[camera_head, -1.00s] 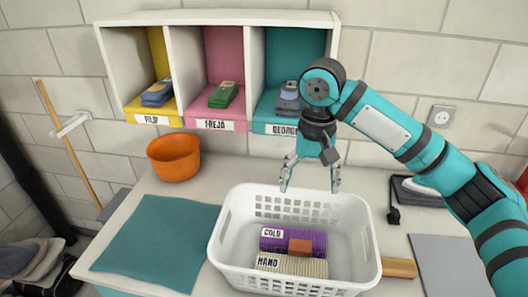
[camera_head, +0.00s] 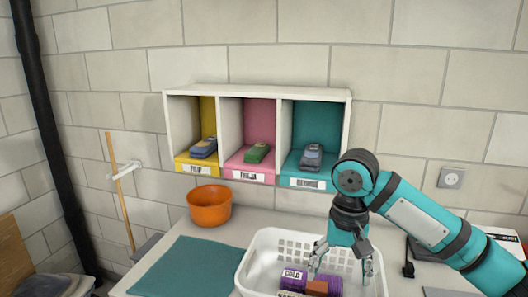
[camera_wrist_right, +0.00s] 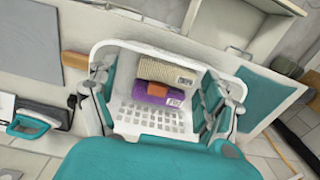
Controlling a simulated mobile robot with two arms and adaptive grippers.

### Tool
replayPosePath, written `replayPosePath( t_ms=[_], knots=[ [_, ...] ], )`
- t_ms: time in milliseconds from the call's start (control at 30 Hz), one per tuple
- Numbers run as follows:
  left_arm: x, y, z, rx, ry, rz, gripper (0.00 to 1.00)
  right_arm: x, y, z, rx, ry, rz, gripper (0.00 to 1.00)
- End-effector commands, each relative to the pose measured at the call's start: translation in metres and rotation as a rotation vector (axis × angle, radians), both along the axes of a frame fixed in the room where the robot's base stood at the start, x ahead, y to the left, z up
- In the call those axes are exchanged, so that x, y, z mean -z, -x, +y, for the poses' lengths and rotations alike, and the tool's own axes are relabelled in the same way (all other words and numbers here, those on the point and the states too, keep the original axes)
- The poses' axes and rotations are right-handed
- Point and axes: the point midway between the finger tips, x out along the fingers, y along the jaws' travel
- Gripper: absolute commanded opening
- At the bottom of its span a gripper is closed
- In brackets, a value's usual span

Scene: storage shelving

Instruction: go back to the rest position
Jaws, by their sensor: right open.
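My right gripper (camera_head: 342,264) is open and empty, pointing down above the back part of the white basket (camera_head: 262,250). In the right wrist view its fingers (camera_wrist_right: 168,100) stand wide apart on both sides of the picture, with the basket (camera_wrist_right: 120,48) below. The basket holds a purple bundle (camera_head: 293,276) labelled COLD and a small orange-brown piece (camera_head: 317,287). A cream ribbed bundle (camera_wrist_right: 163,72) shows beside them in the right wrist view; the head view cuts most of it off. My left gripper is not in view.
A wall shelf (camera_head: 260,90) has yellow, pink and teal compartments, each with folded items. An orange bowl (camera_head: 209,206) and a teal mat (camera_head: 188,267) lie left of the basket. A wooden pole (camera_head: 121,190) leans at the wall. A socket (camera_head: 451,178) is at right.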

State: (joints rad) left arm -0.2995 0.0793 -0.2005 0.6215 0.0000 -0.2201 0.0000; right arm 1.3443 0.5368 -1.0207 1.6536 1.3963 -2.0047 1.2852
Motion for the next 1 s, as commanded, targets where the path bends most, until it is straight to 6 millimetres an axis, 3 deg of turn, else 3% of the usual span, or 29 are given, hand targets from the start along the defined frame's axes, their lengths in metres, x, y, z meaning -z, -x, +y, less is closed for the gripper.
replayPosePath(
  t_ms=[100, 333, 567, 800, 1000],
  knots=[
    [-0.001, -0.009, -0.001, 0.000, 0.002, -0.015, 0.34, 0.014, 0.003, 0.007, -0.039, -0.013, -0.001, 0.83],
    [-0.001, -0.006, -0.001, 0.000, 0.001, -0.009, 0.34, 0.044, 0.010, 0.023, -0.129, -0.048, -0.017, 0.83],
    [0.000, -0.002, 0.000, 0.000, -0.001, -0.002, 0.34, 0.089, 0.027, 0.047, -0.256, -0.115, -0.047, 0.83],
    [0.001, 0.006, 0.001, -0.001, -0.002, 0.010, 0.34, 0.153, 0.065, 0.079, -0.415, -0.241, -0.135, 0.83],
    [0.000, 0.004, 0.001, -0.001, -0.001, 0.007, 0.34, 0.199, 0.105, 0.084, -0.470, -0.312, -0.254, 0.83]
  ],
)
